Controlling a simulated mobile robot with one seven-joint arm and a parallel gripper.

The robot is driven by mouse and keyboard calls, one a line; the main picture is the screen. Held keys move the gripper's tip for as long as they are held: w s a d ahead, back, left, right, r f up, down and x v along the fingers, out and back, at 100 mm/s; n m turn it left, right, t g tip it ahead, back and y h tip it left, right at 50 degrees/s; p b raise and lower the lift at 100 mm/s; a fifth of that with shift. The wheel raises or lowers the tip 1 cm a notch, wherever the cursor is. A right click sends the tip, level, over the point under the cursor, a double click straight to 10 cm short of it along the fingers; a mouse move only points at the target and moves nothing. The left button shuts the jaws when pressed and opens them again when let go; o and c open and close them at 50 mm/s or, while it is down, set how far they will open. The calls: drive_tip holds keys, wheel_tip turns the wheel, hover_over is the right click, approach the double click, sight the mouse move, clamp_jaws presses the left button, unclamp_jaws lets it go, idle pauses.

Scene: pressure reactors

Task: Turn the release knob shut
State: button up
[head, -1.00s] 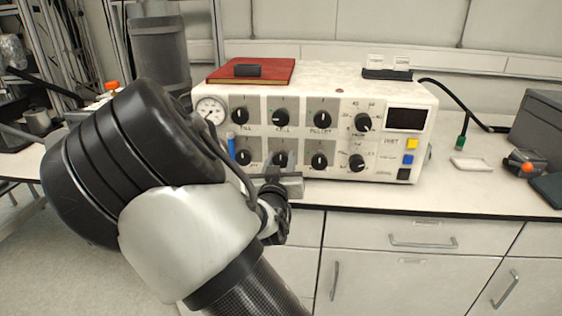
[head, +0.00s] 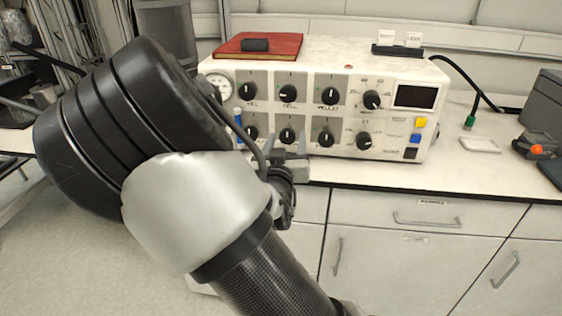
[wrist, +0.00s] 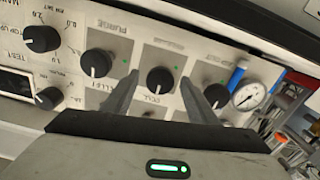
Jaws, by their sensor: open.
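The white reactor unit (head: 440,75) carries two rows of black knobs on its front. The lower row has a left knob (head: 251,132), a middle knob (head: 287,135) and a right knob (head: 326,138). I cannot read which is labelled release. My gripper (head: 291,152) is open and empty, just in front of and below the lower middle knob. In the wrist view my gripper's two fingers (wrist: 166,97) spread either side of that middle knob (wrist: 160,80); I see no contact. A white pointer mark shows on the knob.
A pressure gauge (wrist: 249,95) and a blue-handled part (wrist: 236,77) lie near the knobs. A red book (head: 285,45) lies on top. The bench (head: 480,180) is clear in front at right.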

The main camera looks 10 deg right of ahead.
drive_tip(key=p+v, duration=1.4)
drive_tip(key=v, duration=0.1)
